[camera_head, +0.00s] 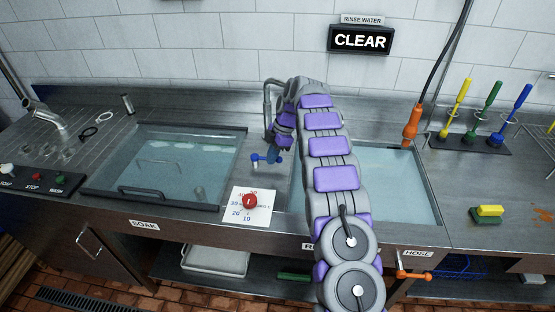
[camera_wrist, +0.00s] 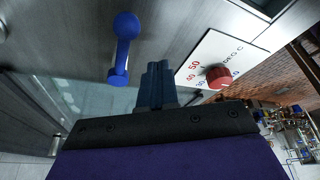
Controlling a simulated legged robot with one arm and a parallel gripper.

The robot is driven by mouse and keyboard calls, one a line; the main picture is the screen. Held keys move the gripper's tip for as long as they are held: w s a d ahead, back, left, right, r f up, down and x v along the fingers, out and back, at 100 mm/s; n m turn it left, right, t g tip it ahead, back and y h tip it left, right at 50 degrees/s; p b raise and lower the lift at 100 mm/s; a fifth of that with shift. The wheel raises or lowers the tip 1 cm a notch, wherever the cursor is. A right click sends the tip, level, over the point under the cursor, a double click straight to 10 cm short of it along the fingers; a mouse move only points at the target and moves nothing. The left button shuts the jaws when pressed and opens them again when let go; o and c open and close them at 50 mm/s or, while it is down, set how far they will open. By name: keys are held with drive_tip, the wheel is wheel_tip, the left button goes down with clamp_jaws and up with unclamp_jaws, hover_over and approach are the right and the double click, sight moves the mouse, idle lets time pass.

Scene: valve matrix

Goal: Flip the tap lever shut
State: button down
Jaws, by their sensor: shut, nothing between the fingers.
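The blue tap lever (camera_head: 262,158) is on the steel deck between the soak and rinse basins, by the grey curved tap (camera_head: 267,97). A gap shows between fingers and lever in the wrist view. In the head view my purple and grey arm reaches over the rinse basin and bends down at the tap, hiding part of it and most of the gripper.
A red knob (camera_head: 250,201) on a white temperature plate sits in front of the lever. It also shows right of my fingers in the wrist view (camera_wrist: 218,76). The soak basin (camera_head: 120,193) holds water at left. An orange hose nozzle (camera_head: 412,122) hangs at right. A sign reads CLEAR.

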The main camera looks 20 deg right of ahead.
drive_tip(key=shift+w+r+p, duration=1.3)
drive_tip(key=shift+r+p, duration=2.8)
drive_tip(key=shift+p, duration=0.1)
drive_tip(key=s+a+r+m+h, duration=0.1)
drive_tip(key=s+a+r+m, duration=0.75)
drive_tip(key=s+r, duration=0.5)
drive_tip(key=s+a+r+m+g+h, duration=0.1)
drive_tip(key=s+a+r+m, duration=0.15)
drive_tip(key=s, duration=0.85)
drive_tip(key=s+a+r+m+h, duration=0.1)
drive_tip(key=s+a+m, duration=0.2)
drive_tip(key=s, duration=0.9)
drive_tip(key=s+f+m, duration=0.2)
drive_tip(key=s+f, duration=0.1)
drive_tip(key=s, duration=0.6)
drive_tip(key=s+f+m+h, duration=0.1)
drive_tip(key=s+f+m, duration=0.1)
drive_tip(key=s, duration=0.6)
drive_tip(key=shift+s+f+g+b, duration=0.3)
drive_tip(key=shift+s+f+b, duration=0.05)
drive_tip(key=shift+s+f, duration=0.1)
